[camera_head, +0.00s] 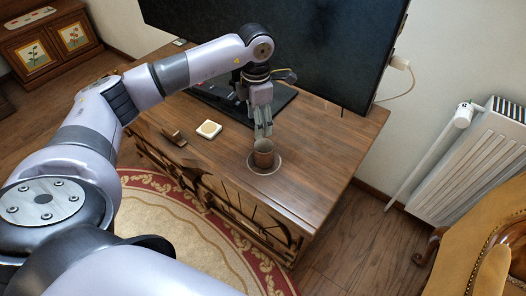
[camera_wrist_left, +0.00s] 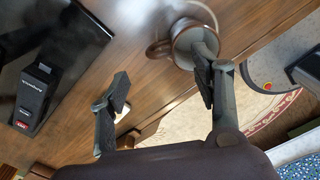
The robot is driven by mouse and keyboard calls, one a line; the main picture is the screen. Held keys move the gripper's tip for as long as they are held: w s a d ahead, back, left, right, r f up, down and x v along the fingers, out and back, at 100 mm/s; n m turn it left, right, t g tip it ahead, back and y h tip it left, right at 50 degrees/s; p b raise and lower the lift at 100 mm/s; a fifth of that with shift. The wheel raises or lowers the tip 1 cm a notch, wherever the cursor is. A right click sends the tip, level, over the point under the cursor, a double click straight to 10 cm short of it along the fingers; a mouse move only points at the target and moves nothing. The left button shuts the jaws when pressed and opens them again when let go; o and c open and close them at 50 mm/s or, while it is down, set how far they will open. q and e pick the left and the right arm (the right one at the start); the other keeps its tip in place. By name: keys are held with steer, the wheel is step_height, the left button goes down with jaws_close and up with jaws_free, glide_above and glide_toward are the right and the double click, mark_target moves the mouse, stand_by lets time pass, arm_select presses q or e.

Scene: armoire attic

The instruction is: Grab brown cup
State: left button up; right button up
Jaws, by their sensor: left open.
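The brown cup (camera_head: 263,153) stands upright on a saucer (camera_head: 265,168) near the front right of the wooden cabinet top. My left gripper (camera_head: 263,131) is open and points down just above the cup. In the left wrist view the cup (camera_wrist_left: 187,45) is at the top, with its handle (camera_wrist_left: 158,49) turned left. There my left gripper (camera_wrist_left: 160,75) has its right finger overlapping the cup's mouth and its left finger apart from the cup. I cannot tell whether the right finger is inside the cup or touching it. My right gripper is not in view.
The wooden cabinet (camera_head: 325,150) carries a large dark television (camera_head: 300,40) at the back. A small white square item (camera_head: 208,129) lies left of the cup. A black remote-like object (camera_wrist_left: 33,98) shows in the wrist view. A radiator (camera_head: 475,160) and armchair (camera_head: 480,245) are at right.

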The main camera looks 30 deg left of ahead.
mark_target(261, 149)
arm_select(q)
step_height(261, 149, down, 8)
steer(key=shift+f+b, duration=0.1)
steer(key=shift+b, duration=0.35)
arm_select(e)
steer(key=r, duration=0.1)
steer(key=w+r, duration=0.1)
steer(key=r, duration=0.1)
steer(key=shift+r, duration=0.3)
arm_select(q)
steer(key=shift+c, duration=0.5)
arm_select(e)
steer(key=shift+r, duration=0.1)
arm_select(q)
steer(key=shift+c, duration=0.6)
jaws_close()
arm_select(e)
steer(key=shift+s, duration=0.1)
